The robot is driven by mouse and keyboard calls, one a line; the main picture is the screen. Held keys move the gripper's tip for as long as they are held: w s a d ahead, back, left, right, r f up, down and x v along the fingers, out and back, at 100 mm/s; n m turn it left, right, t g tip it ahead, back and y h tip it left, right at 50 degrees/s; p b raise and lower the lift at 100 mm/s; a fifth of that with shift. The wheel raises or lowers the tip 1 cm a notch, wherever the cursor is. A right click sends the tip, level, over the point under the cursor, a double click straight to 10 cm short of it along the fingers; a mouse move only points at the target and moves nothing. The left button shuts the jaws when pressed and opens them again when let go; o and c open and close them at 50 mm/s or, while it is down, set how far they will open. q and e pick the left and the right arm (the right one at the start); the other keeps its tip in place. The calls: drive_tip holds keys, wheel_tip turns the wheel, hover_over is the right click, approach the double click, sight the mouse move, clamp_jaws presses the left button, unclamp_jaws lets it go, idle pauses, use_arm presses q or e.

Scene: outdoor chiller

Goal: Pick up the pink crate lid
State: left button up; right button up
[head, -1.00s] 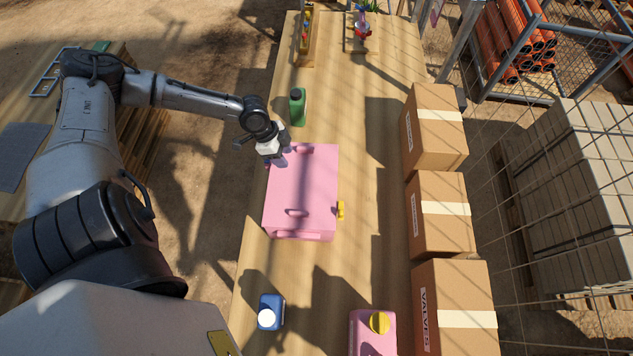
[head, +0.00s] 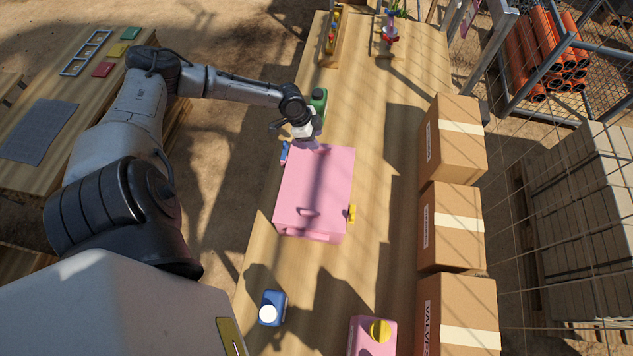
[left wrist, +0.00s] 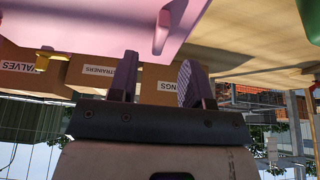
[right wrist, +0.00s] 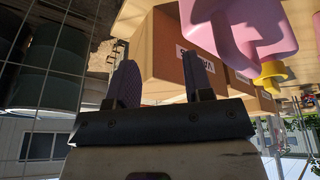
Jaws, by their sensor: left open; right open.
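The pink crate lid (head: 318,180) tops a pink crate (head: 308,235) in the middle of the table. A raised handle (head: 309,211) stands near its front end. My left gripper (head: 308,143) is open at the lid's far end and hides part of it there. In the left wrist view, the pink lid (left wrist: 80,20) fills the upper left, with a handle (left wrist: 164,32) just beyond the open, empty fingers (left wrist: 158,72). My right gripper (right wrist: 162,68) is open and empty in its wrist view. It is outside the head view.
A green bottle (head: 319,98) stands close behind my left gripper. Several cardboard boxes (head: 446,225) line the table's right side. A yellow part (head: 352,213) and a blue part (head: 284,152) are at the crate's sides.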

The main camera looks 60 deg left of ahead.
sight(322, 148)
use_arm(q)
drive_tip(key=shift+p+x, duration=0.8)
drive_tip(key=shift+x, duration=1.35)
drive_tip(key=shift+w+d+f, duration=0.2)
drive_tip(key=shift+w+f, duration=0.05)
drive_tip(key=shift+f, duration=0.35)
clamp_jaws()
